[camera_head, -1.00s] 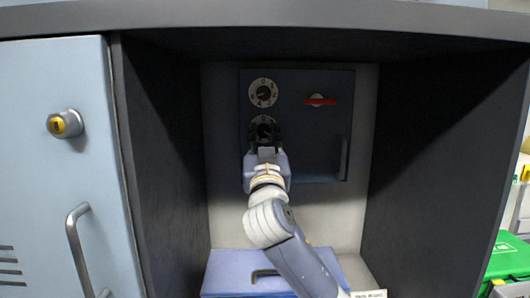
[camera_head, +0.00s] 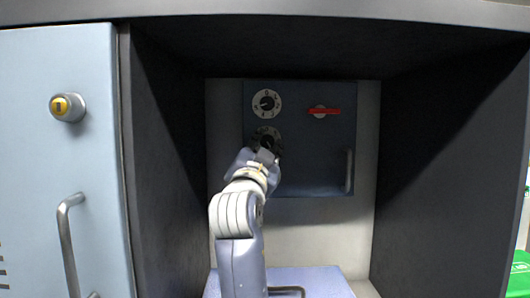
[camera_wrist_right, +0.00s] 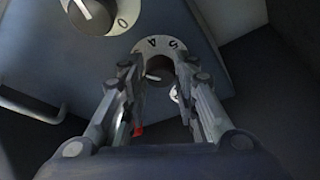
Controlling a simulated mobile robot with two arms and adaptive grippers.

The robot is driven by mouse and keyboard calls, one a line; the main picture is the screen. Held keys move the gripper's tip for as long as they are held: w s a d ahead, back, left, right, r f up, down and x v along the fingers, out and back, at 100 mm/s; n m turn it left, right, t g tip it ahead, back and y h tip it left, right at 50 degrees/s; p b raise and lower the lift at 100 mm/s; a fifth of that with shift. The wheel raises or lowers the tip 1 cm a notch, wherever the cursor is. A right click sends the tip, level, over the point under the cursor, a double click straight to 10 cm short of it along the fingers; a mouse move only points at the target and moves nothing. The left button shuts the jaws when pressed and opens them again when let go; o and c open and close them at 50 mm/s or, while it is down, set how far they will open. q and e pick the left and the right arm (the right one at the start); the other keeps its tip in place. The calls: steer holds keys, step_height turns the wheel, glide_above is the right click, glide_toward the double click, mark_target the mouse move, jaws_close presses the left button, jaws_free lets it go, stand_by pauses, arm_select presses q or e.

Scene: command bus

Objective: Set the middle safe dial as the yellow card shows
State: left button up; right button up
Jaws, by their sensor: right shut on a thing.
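The dark blue safe door (camera_head: 310,160) is at the back of the recess. Its top dial (camera_head: 267,103) has a white numbered ring and a black knob. The middle dial (camera_head: 267,134) is just below, partly covered by my right gripper (camera_head: 268,150). In the right wrist view, the right gripper (camera_wrist_right: 160,70) is shut on the black knob of the middle dial (camera_wrist_right: 152,45), a finger on each side. Upside-down digits show on its ring. Another dial (camera_wrist_right: 92,14) is at the upper left there, hidden in the head view. No yellow card or left gripper is visible.
A red handle (camera_head: 325,112) sits right of the top dial, and a grey bar handle (camera_head: 349,170) near the door's right edge. Dark recess walls (camera_head: 165,150) flank the arm. A blue box (camera_head: 320,281) lies below. A locked cabinet door (camera_head: 65,190) is at left.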

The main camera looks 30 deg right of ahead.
stand_by(0.4)
steer(key=o, duration=1.1)
steer(key=shift+c, duration=0.2)
steer(key=v, duration=1.2)
